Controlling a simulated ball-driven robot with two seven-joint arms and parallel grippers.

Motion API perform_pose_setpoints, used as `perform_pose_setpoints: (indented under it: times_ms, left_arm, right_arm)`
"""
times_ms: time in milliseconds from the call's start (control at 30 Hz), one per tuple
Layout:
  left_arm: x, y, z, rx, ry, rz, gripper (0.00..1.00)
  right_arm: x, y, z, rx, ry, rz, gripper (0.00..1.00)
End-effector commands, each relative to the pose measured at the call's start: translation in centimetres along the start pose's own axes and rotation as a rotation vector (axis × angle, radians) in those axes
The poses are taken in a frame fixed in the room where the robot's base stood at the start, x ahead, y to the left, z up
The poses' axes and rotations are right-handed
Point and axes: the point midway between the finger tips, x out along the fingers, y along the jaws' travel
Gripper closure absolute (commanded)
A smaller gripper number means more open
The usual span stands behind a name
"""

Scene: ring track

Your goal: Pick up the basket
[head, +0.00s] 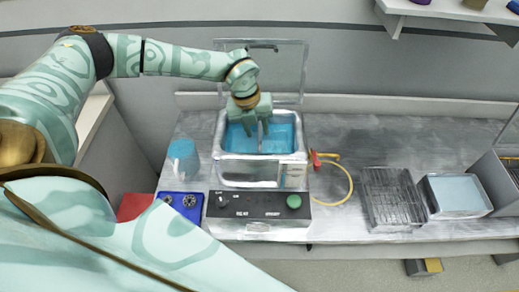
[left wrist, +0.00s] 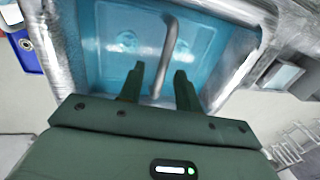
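A silver bath (head: 250,173) with blue liquid stands on the metal bench. A bent grey metal rod (left wrist: 171,35), which looks like a handle, crosses over the blue interior in the left wrist view. No basket body is clearly visible below it. My left gripper (head: 255,124) points down over the bath. In the left wrist view its two fingers (left wrist: 159,69) are apart, with the rod running between them. I see a gap beside the rod; contact is not clear. A wire rack (head: 393,198) stands on the bench to the right. My right gripper is not in view.
A clear raised lid (head: 287,65) stands behind the bath. A control box (head: 258,206) with a green knob is in front. A blue cup (head: 183,157) stands left, a yellow hose (head: 347,182) right. A liquid-filled tray (head: 456,195) sits beside the rack.

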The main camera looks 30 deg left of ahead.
Motion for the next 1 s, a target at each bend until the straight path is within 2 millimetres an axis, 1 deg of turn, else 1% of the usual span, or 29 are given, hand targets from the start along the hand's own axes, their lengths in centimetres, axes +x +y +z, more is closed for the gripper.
perform_pose_setpoints:
  times_ms: [33, 100, 200, 433, 467, 500, 567, 600, 1000]
  left_arm:
    - [0.9, -0.1, -0.1, 0.0, 0.002, 0.001, 0.66]
    - [2.1, -0.2, -0.2, 0.0, 0.002, 0.001, 0.66]
    - [3.1, -0.2, -0.2, 0.0, 0.001, 0.0, 0.66]
    - [3.3, -0.2, -0.1, 0.0, 0.0, 0.0, 0.66]
    - [3.3, -0.2, -0.1, 0.0, 0.0, 0.0, 0.69]
    - [3.3, -0.2, -0.1, 0.0, 0.0, -0.001, 0.8]
    - [3.3, -0.2, -0.1, 0.0, 0.0, 0.0, 0.97]
    - [3.3, -0.2, -0.1, 0.0, 0.0, 0.0, 1.0]
    - [2.9, -0.3, -0.1, 0.0, -0.001, -0.003, 1.0]
  right_arm:
    - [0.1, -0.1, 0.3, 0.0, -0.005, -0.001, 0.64]
    - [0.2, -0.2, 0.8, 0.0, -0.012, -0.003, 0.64]
    - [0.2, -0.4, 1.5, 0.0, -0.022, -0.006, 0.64]
    - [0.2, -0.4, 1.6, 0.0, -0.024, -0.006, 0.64]
    - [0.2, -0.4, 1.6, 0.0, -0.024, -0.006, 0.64]
    - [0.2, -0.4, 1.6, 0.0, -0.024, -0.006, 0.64]
    - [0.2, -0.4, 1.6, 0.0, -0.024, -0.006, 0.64]
    - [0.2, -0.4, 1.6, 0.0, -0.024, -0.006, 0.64]
    - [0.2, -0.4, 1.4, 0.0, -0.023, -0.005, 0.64]
